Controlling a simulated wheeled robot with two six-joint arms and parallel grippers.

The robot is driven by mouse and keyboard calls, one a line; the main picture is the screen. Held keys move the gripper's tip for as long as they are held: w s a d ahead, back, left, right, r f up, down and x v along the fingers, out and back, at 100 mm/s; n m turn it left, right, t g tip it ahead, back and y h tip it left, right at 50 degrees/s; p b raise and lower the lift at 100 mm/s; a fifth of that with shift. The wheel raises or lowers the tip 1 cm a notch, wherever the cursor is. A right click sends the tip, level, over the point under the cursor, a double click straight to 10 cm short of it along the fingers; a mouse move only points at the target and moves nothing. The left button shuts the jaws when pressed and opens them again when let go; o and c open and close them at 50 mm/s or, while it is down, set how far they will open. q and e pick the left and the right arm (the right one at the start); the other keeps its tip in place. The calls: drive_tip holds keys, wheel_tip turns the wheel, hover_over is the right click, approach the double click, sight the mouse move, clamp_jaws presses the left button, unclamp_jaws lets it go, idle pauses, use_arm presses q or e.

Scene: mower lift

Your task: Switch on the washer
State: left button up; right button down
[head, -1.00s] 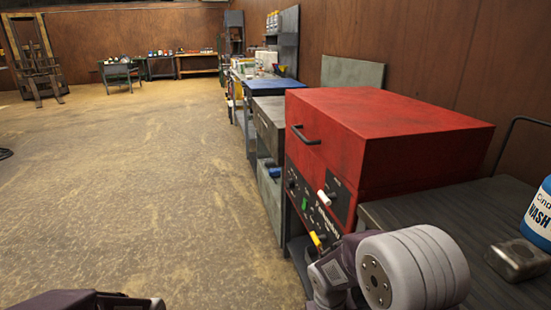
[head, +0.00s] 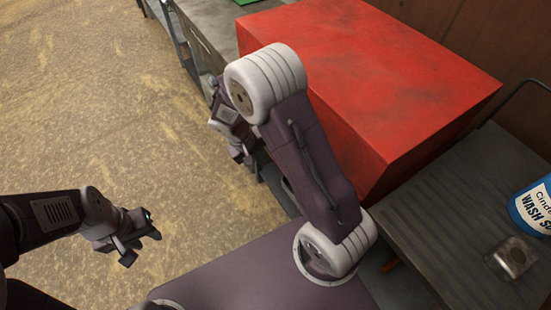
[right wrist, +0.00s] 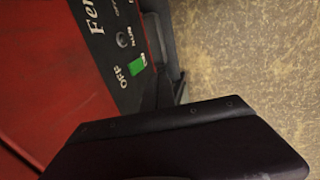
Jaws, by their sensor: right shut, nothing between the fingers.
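The washer (head: 375,85) is a big red box at the right of the head view. Its front panel is hidden there behind my right arm. In the right wrist view a black panel (right wrist: 118,38) on the red body shows white lettering, a small round indicator or knob (right wrist: 124,40) marked RUN, and a green switch (right wrist: 137,65) beside the word OFF. My right gripper (head: 250,168) is shut and empty by the washer's front; its dark body fills the lower right wrist view, just below the switch, and contact cannot be told. My left gripper (head: 142,246) looks open and empty over the floor.
A dark slatted bench (head: 455,215) adjoins the washer at right, bearing a blue-and-white bottle (head: 535,208) and a small metal block (head: 512,258). A grey cabinet (head: 210,30) stands beyond the washer. The floor (head: 90,110) at left is clear.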

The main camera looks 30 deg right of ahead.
drive_tip(key=d+f+b, duration=0.3)
drive_tip(key=d+f, duration=0.4)
drive_tip(key=f, duration=0.3)
drive_tip(key=shift+w, duration=0.3)
drive_tip(key=shift+d, duration=0.1)
